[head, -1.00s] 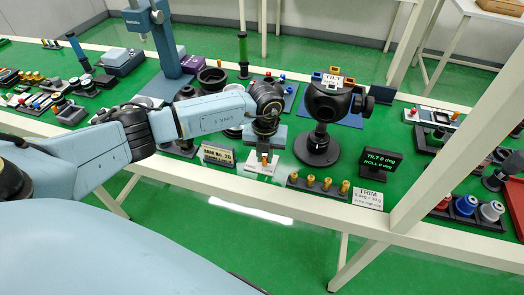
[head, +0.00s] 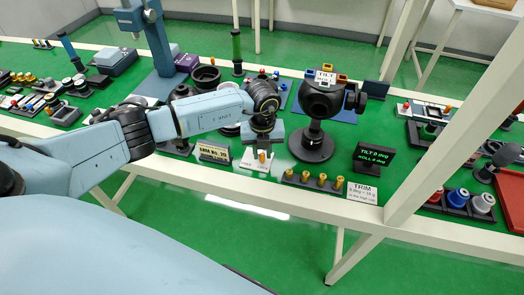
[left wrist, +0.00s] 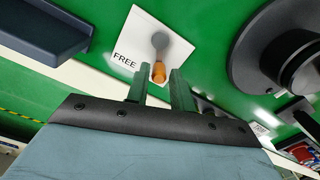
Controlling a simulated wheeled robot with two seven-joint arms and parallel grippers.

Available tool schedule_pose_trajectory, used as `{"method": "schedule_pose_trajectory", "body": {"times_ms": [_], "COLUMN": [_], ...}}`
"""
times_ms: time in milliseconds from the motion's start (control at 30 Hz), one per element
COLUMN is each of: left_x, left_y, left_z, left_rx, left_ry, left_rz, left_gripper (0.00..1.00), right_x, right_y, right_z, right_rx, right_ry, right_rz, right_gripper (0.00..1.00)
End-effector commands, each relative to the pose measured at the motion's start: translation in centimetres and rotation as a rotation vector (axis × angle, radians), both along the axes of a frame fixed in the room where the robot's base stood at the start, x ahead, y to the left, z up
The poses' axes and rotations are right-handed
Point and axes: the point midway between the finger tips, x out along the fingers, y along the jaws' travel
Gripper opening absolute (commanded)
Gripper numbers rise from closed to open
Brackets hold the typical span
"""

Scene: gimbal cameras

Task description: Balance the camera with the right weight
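The black camera gimbal (head: 318,125) stands on a round base, with a TILT label (head: 325,76) and coloured cups at its top. The display (head: 374,157) reads tilt 0 deg, roll 0 deg. Several brass weights (head: 321,180) stand in a dark rack in front of it. A white card marked FREE (left wrist: 130,42) bears a small orange-and-grey piece (left wrist: 158,70); the card also shows in the head view (head: 247,160). My left gripper (left wrist: 160,78) is open above this card, its fingers apart with the orange end in line with the gap. My right gripper is not in view.
A TRIM card (head: 362,193) lies right of the rack. A nameplate (head: 213,152) stands left of the FREE card. Red, blue and silver weights (head: 464,203) sit farther right. A white post (head: 455,120) crosses the right side. Many small items crowd the left table.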

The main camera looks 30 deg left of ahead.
Motion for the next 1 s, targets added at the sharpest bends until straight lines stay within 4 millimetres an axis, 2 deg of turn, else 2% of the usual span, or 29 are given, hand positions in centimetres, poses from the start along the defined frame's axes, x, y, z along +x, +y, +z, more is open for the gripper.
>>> {"method": "schedule_pose_trajectory", "body": {"times_ms": [33, 100, 367, 467, 567, 800, 1000], "left_x": [0.0, 0.0, -0.1, -0.1, 0.0, 0.0, 0.0], "left_y": [0.0, 0.0, 0.0, 0.0, -0.1, 0.0, 0.0], "left_z": [0.0, 0.0, 0.0, 0.5, 1.9, 7.3, 11.2], "left_rx": [0.0, 0.0, -0.001, 0.0, -0.001, -0.001, 0.0], "left_ry": [0.0, 0.001, 0.003, 0.002, 0.0, -0.003, 0.0], "left_rz": [0.0, -0.001, -0.002, -0.002, -0.003, -0.002, -0.003], "left_gripper": [0.3, 0.38, 0.38, 0.38, 0.38, 0.38, 0.38], "right_x": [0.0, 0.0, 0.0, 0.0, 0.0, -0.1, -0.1], "right_y": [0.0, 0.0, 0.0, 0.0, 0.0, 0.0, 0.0], "right_z": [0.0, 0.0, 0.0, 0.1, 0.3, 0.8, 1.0], "right_rx": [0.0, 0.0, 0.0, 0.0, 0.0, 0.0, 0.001], "right_ry": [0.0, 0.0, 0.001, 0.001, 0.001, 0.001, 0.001], "right_rz": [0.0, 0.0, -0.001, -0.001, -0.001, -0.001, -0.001], "right_gripper": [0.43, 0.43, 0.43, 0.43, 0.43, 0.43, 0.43]}}
